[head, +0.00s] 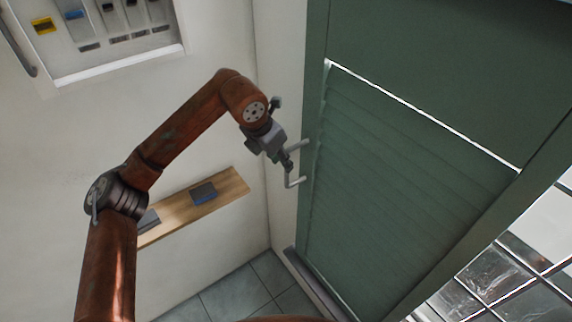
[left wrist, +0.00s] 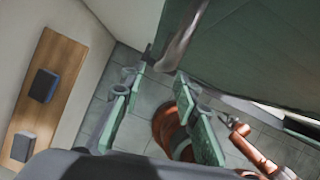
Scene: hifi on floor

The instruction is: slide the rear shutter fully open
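The rear shutter (head: 400,190) is a green slatted panel in a green frame, with a thin bright line along its top edge. A grey bracket-shaped handle (head: 289,182) stands out from its left side. My left gripper (head: 287,163) is at the handle. In the left wrist view its two green-padded fingers (left wrist: 161,84) are apart, with the grey handle bar (left wrist: 180,45) at their tips; I cannot tell whether they touch it. An orange arm with a small grey end shows at lower right there, apparently my right gripper (left wrist: 233,123); its fingers are too small to read.
A wooden wall shelf (head: 235,184) with dark boxes is left of the shutter, below my left arm. A recessed panel with switches (head: 115,45) is at upper left. A gridded glass surface (head: 500,275) is at lower right. Grey floor tiles (head: 235,292) below look clear.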

